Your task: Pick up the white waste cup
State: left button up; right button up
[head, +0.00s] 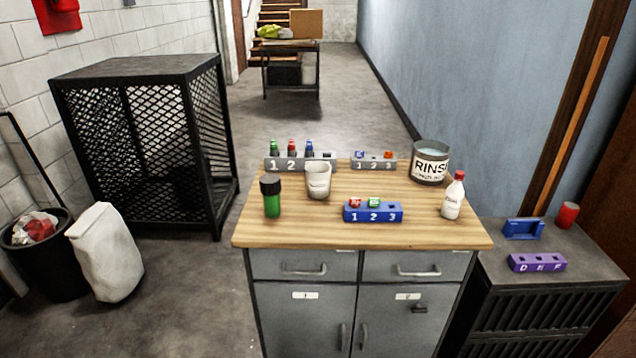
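The white waste cup (318,181) stands upright on the wooden top of the cabinet (300,233), left of the middle. It has faint lettering on its front. It stands just in front of a grey numbered rack (291,164) and right of a green bottle with a black cap (272,198). Neither of my grippers shows in the head view, and nothing is seen touching the cup.
A blue rack (373,212), a white bottle with a red cap (453,197) and a RINSE can (430,163) share the top. A second grey rack (373,162) stands behind. A lower cabinet at right holds a purple rack (537,263). A mesh cage (150,140) stands left.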

aim_at(318, 181)
jog(key=i+j+z, duration=0.25)
jog(key=i+j, duration=0.5)
